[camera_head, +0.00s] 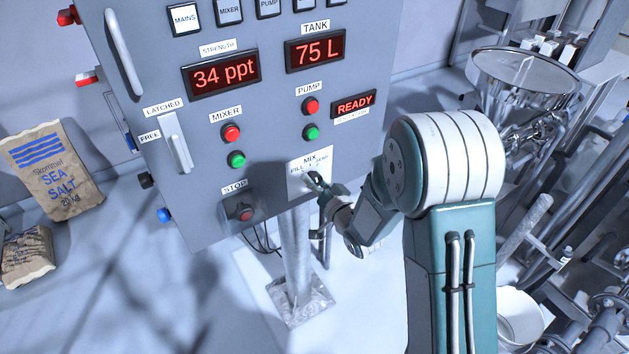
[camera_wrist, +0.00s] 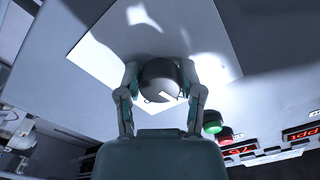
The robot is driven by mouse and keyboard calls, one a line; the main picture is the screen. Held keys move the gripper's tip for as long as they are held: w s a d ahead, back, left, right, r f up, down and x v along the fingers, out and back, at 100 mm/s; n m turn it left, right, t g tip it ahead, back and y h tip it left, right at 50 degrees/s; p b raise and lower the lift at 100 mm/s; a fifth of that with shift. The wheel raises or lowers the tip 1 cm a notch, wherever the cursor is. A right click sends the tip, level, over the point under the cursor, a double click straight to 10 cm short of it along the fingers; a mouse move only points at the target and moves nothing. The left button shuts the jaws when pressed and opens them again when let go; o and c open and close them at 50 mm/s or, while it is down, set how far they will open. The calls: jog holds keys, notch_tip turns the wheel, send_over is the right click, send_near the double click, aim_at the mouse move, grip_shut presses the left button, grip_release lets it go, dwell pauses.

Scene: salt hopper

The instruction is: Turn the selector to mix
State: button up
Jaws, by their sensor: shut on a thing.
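The selector knob (camera_wrist: 158,78) is a dark round knob with a pale pointer mark, on a white plate (camera_wrist: 215,75) in the wrist view. My gripper (camera_wrist: 160,85) has one finger on each side of the knob and is shut on it. In the head view, my gripper (camera_head: 318,187) is at the selector plate (camera_head: 297,184) low on the panel and hides most of the knob. The plate reads MIX at the top, FILL at the left and an only partly readable word at the right. I cannot tell which label the pointer faces.
The grey panel (camera_head: 262,130) has a STOP button (camera_head: 244,211), a MIXER button pair, a PUMP pair and a latch handle (camera_head: 176,143). Displays read 34 ppt, 75 L and READY. A steel hopper (camera_head: 525,75) stands right; salt bags (camera_head: 52,170) lie left.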

jog(key=shift+m, duration=1)
jog(key=o, duration=1.1)
jog(key=shift+w, duration=0.15)
jog(key=shift+o, duration=0.2)
jog(key=shift+d, duration=0.1)
jog(key=v, duration=1.2)
jog(key=shift+f, duration=0.1)
